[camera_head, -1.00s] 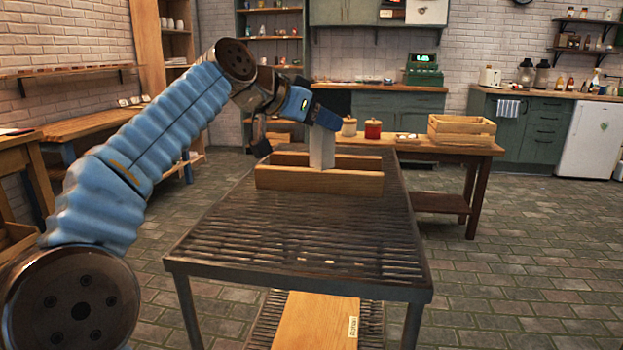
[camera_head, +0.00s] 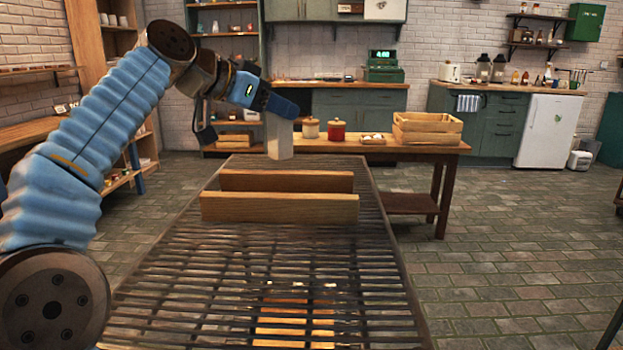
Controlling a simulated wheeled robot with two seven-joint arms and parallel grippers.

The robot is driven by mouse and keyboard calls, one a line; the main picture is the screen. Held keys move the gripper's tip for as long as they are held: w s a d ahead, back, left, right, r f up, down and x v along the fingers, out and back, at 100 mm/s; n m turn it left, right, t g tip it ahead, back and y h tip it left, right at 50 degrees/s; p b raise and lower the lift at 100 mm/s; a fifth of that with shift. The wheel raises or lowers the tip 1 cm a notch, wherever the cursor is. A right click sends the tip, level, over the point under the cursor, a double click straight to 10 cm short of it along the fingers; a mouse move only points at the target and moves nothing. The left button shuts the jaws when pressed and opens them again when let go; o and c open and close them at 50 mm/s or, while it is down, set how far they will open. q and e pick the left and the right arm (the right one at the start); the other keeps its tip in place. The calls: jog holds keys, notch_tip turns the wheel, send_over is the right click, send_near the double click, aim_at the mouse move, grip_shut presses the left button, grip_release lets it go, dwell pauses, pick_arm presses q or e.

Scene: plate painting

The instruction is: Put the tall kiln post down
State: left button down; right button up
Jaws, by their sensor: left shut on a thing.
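The tall kiln post (camera_head: 279,140) is a pale grey upright block in the head view. My left gripper (camera_head: 277,112), on the blue arm from the left, is shut on its upper part. My right gripper is out of view.
The front and right of the slatted table are clear. Behind it, a wooden side table (camera_head: 400,149) holds a wooden crate (camera_head: 427,128), a red canister (camera_head: 337,131) and a pale canister (camera_head: 310,128). Tiled floor on the right is open.

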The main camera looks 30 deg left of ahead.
pick_arm(q)
jog(key=w+d+f, duration=0.2)
jog(key=f, duration=0.1)
jog(key=w+d+f+b, duration=0.1)
jog(key=w+d+f, duration=0.1)
jog(key=d+f, duration=0.1)
jog(key=w+d+f+b, duration=0.1)
jog(key=w+d+f, duration=0.1)
jog(key=f, duration=0.3)
jog(key=shift+w+d+f, duration=0.25)
jog(key=shift+w+d, duration=0.15)
jog(key=shift+w, duration=0.15)
jog(key=shift+f+b, duration=0.1)
jog(key=shift+b, duration=0.2)
jog(key=c, duration=0.6)
grip_release()
jog(key=v, duration=1.2)
